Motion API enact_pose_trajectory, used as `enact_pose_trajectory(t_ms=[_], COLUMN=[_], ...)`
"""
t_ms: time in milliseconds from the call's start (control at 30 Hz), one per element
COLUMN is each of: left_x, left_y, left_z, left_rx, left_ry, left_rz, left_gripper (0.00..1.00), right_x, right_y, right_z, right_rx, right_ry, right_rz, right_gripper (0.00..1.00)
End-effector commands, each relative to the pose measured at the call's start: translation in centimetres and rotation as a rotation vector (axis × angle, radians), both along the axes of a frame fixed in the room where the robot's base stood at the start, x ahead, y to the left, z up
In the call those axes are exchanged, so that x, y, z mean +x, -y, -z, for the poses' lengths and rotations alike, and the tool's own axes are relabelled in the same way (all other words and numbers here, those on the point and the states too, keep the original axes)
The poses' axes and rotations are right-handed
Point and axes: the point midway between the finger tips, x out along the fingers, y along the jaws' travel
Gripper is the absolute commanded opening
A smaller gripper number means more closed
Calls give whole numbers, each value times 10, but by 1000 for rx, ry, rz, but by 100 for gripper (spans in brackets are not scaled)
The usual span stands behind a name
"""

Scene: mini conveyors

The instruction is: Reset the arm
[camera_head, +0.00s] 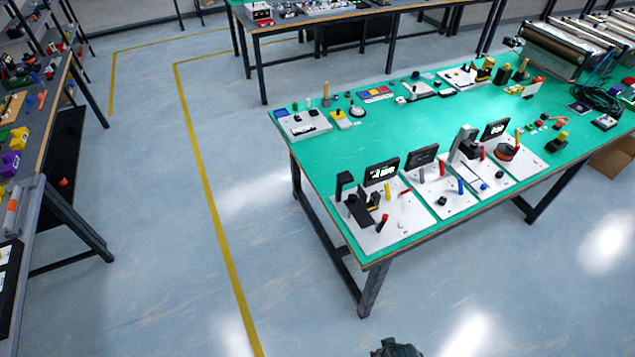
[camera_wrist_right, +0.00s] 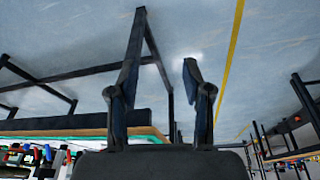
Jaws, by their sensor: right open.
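My right gripper (camera_wrist_right: 160,70) is open in the right wrist view. Its two dark fingers stand apart, with only the grey floor and a dark table leg behind them. Nothing is between the fingers. A dark piece of my own body (camera_head: 398,348) shows at the bottom edge of the head view; I cannot tell which part it is. My left gripper is in neither view.
A green-topped table (camera_head: 350,140) holds several white boards and small devices. The wrist view shows a table edge (camera_wrist_right: 90,131) at lower left. The floor (camera_head: 150,250) between is clear, with yellow lines.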

Motion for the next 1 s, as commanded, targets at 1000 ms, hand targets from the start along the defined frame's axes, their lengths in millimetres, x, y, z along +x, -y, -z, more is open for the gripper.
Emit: enact_pose_trajectory(t_ms=[1000], left_x=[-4], left_y=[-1], left_z=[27], left_rx=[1], left_ry=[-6], left_rz=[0], left_gripper=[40], right_x=[-209], right_y=[33], right_z=[368], right_rx=[-21], right_ry=[-187], right_rz=[-42], right_gripper=[49])
